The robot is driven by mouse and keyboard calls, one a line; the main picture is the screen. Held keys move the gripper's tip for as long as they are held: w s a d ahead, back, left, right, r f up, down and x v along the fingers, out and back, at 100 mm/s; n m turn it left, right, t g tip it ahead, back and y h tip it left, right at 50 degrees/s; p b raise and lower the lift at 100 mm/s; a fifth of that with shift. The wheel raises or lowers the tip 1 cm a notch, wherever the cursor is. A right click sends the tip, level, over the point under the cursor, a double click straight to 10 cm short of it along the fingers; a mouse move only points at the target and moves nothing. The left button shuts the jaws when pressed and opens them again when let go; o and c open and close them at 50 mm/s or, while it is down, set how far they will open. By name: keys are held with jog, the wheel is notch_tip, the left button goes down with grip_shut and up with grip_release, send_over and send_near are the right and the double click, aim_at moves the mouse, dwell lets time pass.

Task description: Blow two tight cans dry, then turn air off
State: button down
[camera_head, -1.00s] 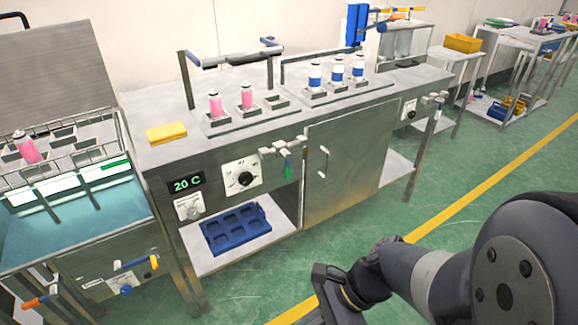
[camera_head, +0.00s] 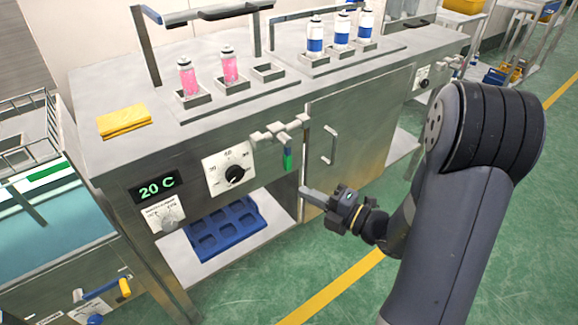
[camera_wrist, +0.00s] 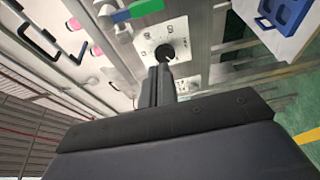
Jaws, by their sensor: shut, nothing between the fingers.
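Two pink cans stand in holders on the steel bench top, a left pink can (camera_head: 188,78) and a right pink can (camera_head: 229,66). An empty holder (camera_head: 268,72) sits beside them. An air bar (camera_head: 228,12) on posts spans above. A black dial (camera_head: 235,174) is on the front panel; it also shows in the wrist view (camera_wrist: 165,52). A valve with a green handle (camera_head: 288,158) juts from the bench front. My gripper (camera_head: 305,192) is shut and empty, in front of the bench, below and right of the green handle. In the wrist view its fingers (camera_wrist: 160,72) point toward the dial panel.
Several blue-and-white cans (camera_head: 341,30) stand in holders further right. A yellow cloth (camera_head: 124,120) lies on the bench's left end. A blue tray (camera_head: 225,228) is on the lower shelf. A water bath (camera_head: 50,225) is at left. A cabinet door (camera_head: 355,130) with a handle is near my gripper.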

aim_at(289, 170)
jog(key=shift+w, duration=0.15)
jog(key=b+x, duration=0.2)
jog(key=x, duration=0.8)
jog(key=w+d, duration=0.1)
jog(key=w+d+b, duration=0.1)
jog(key=d, duration=0.1)
jog(key=shift+w+d, duration=0.1)
jog(key=shift+d, duration=0.15)
